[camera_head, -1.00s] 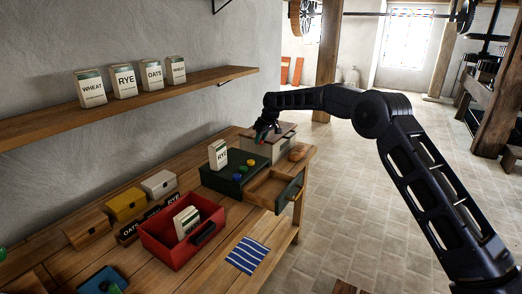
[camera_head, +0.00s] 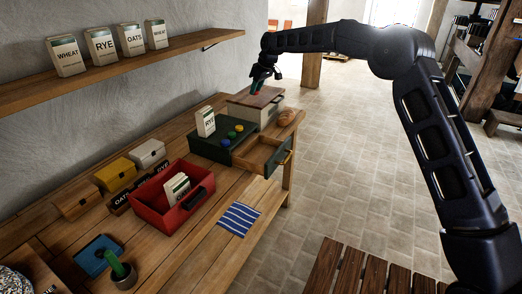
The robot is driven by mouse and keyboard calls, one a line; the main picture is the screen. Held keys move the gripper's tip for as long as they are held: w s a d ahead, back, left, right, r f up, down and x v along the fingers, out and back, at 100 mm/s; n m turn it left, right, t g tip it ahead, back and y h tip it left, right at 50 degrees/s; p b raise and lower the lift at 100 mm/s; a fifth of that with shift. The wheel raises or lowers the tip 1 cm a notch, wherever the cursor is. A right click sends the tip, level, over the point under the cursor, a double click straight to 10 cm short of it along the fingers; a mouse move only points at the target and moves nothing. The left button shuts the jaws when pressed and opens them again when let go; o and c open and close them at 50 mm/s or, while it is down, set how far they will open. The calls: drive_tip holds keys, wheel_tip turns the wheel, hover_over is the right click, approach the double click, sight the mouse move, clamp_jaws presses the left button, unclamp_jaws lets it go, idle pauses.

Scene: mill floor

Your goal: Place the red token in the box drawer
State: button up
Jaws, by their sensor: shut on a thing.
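My gripper (camera_head: 256,90) is shut on a small red thing, seemingly the red token (camera_head: 255,94), mostly hidden by the fingers. It is in front of or above the brown lid of the pale box at the table's far end; the exact height is hard to tell. The dark green box (camera_head: 209,151) stands on the table, nearer than the pale box. Its drawer (camera_head: 256,156) is pulled open toward the right, with a wooden inside that looks empty. The gripper is beyond the drawer and higher than it.
On the green box are a RYE packet (camera_head: 206,122) and yellow, blue and green tokens (camera_head: 231,135). The pale box (camera_head: 267,114) and a bread loaf (camera_head: 287,117) stand behind the drawer. A red crate (camera_head: 158,211) and striped cloth (camera_head: 239,219) lie nearer.

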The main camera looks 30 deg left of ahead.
sight(266, 158)
drive_tip(key=s+d+f+n+g, duration=0.1)
drive_tip(key=s+d+f+n, duration=0.3)
drive_tip(key=s+d, duration=0.55)
drive_tip(key=shift+m, duration=0.7)
drive_tip(key=f, duration=1.4)
drive_tip(key=w+d+f, duration=0.1)
drive_tip(key=f, duration=0.6)
drive_tip(key=shift+d+f, duration=0.1)
drive_tip(key=shift+f, duration=0.15)
drive_tip(key=shift+f, duration=0.15)
drive_tip(key=o, duration=0.9)
drive_tip(key=shift+o, duration=0.2)
drive_tip(key=v, duration=1.2)
